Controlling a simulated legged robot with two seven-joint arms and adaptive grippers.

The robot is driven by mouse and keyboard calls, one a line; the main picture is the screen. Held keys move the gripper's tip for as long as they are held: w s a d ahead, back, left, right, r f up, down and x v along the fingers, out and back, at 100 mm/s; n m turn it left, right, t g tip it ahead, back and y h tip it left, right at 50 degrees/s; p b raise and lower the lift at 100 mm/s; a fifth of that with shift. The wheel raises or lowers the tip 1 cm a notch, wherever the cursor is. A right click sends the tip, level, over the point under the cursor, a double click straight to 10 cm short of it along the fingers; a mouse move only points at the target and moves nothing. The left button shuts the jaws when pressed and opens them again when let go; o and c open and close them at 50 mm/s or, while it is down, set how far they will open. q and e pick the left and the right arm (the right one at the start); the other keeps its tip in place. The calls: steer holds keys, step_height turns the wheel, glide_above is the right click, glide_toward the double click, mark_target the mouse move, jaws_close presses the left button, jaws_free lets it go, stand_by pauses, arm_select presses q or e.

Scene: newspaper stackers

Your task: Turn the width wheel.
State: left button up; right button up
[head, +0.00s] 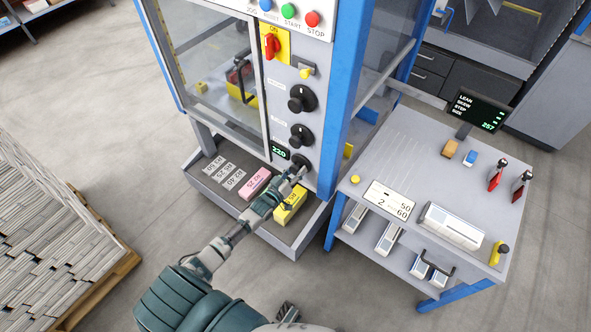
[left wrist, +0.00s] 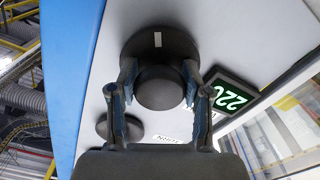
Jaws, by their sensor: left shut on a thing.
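The width wheel, which I take to be the lowest dark wheel (head: 301,161) on the machine's front panel, sits beside a small green display reading 220 (head: 279,151). In the left wrist view the wheel (left wrist: 158,42) is a dark disc with a white mark and a round knob (left wrist: 160,88) in its middle. My left gripper (head: 294,173) reaches up to it from below. In the left wrist view its two fingers (left wrist: 159,92) are shut on the knob, one on each side. The display (left wrist: 233,97) shows there too. My right gripper is not in view.
Two more dark wheels, upper (head: 301,98) and middle (head: 301,135), sit above on the panel. A grey tray (head: 211,201) with labelled blocks lies below. A side table (head: 403,150) stands at right, and a newspaper pallet (head: 117,275) at left. Open floor lies between pallet and machine.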

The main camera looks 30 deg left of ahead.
arm_select(q)
steer(key=m, duration=0.3)
steer(key=shift+s+f, duration=0.1)
steer(key=shift+f, duration=0.3)
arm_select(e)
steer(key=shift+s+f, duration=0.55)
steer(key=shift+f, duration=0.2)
arm_select(q)
steer(key=shift+a+r, duration=0.1)
steer(key=shift+r, duration=0.1)
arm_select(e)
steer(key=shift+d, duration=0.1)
arm_select(q)
steer(key=o, duration=1.1)
steer(key=shift+r, duration=0.1)
steer(key=shift+o, duration=0.2)
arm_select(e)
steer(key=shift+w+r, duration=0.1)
arm_select(q)
steer(key=s+a, duration=0.1)
steer(key=s, duration=1)
steer(key=shift+s, duration=0.35)
